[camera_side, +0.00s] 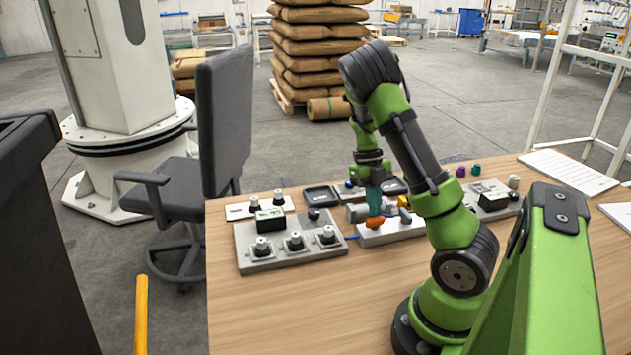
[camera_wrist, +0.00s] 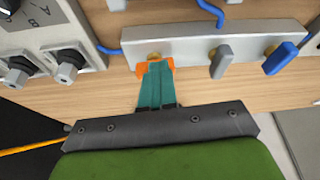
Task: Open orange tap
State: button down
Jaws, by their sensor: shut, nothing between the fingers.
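The orange tap (camera_side: 375,223) sits at the left end of a pale block (camera_side: 393,234) on the wooden table. In the wrist view the orange tap (camera_wrist: 140,70) shows on both sides of my teal fingertips, which hide its middle. My gripper (camera_side: 374,206) points down over the tap; it also shows in the wrist view (camera_wrist: 156,68). The fingers are shut together with nothing between them. They are at or just above the tap; I cannot tell whether they touch it. A grey tap (camera_wrist: 221,60) and a blue tap (camera_wrist: 279,58) stand farther right on the same block.
A grey panel with several knobs (camera_side: 290,246) lies left of the block. Small dark trays (camera_side: 322,196) and another panel (camera_side: 492,200) are behind and to the right. A blue hose (camera_wrist: 211,12) runs behind the block. The table's front left is clear.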

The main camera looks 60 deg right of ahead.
jog(key=shift+s+a+f, duration=0.15)
jog(key=shift+a+f, duration=0.1)
jog(key=shift+a, duration=0.05)
jog(key=w+d, duration=0.3)
jog(key=shift+w+d+r, duration=0.1)
jog(key=shift+w+r, duration=0.15)
jog(key=shift+w, duration=0.15)
jog(key=v, duration=1)
jog(key=shift+s, duration=0.15)
